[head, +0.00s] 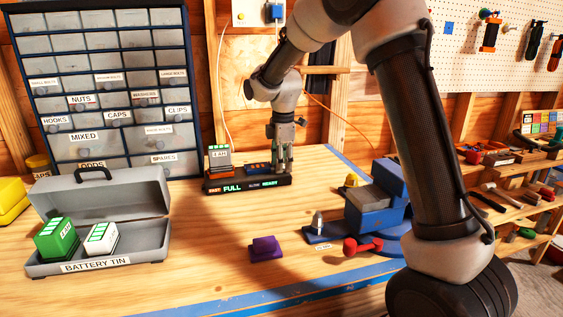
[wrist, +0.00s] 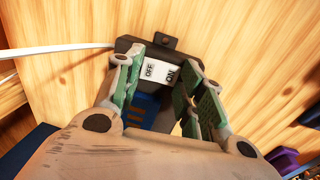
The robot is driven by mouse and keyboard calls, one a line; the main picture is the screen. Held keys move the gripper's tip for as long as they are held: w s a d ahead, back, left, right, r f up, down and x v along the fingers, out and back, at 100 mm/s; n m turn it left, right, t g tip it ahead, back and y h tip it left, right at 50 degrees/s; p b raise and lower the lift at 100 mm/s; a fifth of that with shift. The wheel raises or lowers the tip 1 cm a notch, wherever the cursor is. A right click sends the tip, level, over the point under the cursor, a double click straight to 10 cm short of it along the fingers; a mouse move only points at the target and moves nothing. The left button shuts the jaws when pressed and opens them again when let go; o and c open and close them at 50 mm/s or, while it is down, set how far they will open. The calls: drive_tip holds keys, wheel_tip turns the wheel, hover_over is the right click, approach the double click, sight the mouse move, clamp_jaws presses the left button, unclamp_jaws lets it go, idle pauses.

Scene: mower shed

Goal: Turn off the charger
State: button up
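The black charger (head: 225,186) stands on the bench by the back wall, with lit FULL and READY words on its front. A battery labelled 1 AH (head: 218,156) sits in its left bay; the right bay looks empty and blue. In the wrist view, a white switch (wrist: 159,71) marked OFF on the left and ON on the right lies on the charger. I cannot tell which side is pressed. My gripper (head: 283,167) points down at the charger's right part. In the wrist view its green-padded fingers (wrist: 166,75) are apart, with the switch showing between them and nothing held.
An open grey battery tin (head: 98,264) holds a green battery (head: 57,238) and a white-and-green one (head: 100,238). A purple block (head: 265,247) and a blue vise (head: 375,220) with a red handle stand in front. A drawer cabinet (head: 108,90) rises behind left.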

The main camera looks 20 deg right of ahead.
drive_tip(key=shift+c, duration=0.7)
drive_tip(key=shift+w+g, duration=0.2)
drive_tip(key=shift+g, duration=0.5)
drive_tip(key=o, duration=1)
drive_tip(key=shift+r, duration=0.1)
wheel_tip(320, 180, up, 12)
drive_tip(key=shift+f, duration=0.1)
